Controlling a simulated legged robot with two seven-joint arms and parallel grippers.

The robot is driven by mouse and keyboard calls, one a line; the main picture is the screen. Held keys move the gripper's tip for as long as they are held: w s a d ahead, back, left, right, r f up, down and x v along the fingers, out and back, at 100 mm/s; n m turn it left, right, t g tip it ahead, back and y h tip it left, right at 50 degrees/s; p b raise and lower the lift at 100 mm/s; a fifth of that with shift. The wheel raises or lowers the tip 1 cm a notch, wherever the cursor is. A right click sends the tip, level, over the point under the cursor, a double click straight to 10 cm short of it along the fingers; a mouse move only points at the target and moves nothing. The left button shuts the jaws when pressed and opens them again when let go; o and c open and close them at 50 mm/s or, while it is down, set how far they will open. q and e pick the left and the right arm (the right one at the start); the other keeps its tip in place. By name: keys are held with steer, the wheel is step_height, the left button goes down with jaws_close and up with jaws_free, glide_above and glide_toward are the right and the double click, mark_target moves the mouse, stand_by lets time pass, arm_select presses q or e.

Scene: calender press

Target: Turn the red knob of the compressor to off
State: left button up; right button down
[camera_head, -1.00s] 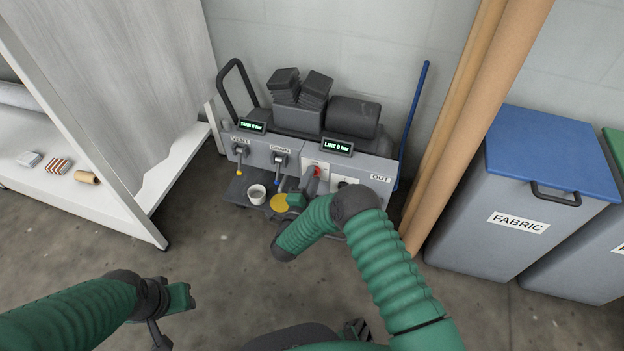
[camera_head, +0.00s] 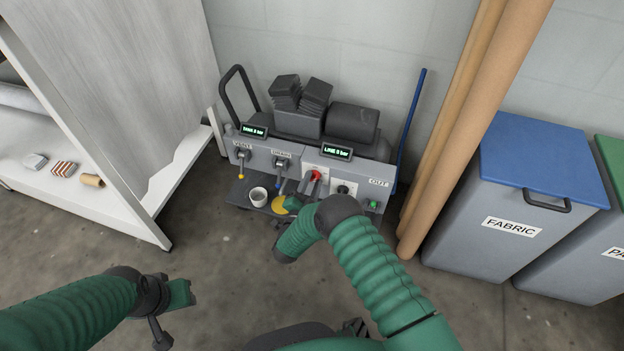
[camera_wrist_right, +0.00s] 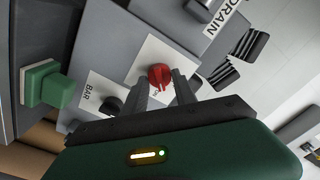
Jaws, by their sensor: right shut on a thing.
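The compressor (camera_head: 258,155) stands on the floor against the wall. Its red knob (camera_head: 316,174) is on a white plate on the front panel; it also shows in the right wrist view (camera_wrist_right: 160,77), with part of a label beside it. My right gripper (camera_head: 312,186) is at the knob, its two fingers reaching either side of it; in the wrist view it (camera_wrist_right: 163,88) is shut on the knob. The knob's pointer setting is hard to read. My left gripper (camera_head: 184,294) hangs empty over the floor at lower left, its jaw opening unclear.
Yellow VENT and blue DRAIN valves (camera_head: 282,164) are left of the knob, a black dial (camera_head: 344,189) and green button (camera_head: 374,204) right. Brown tubes (camera_head: 455,140) and a blue-lidded FABRIC bin (camera_head: 510,225) stand right. A shelf (camera_head: 110,205) is left.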

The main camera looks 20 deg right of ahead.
steer(key=n+p, duration=0.2)
steer(key=n, duration=0.6)
steer(key=shift+a+f+n+p, duration=0.1)
steer(key=shift+n+p, duration=0.2)
steer(key=shift+n, duration=0.1)
stand_by(0.4)
steer(key=c, duration=1)
jaws_free()
steer(key=shift+c, duration=0.2)
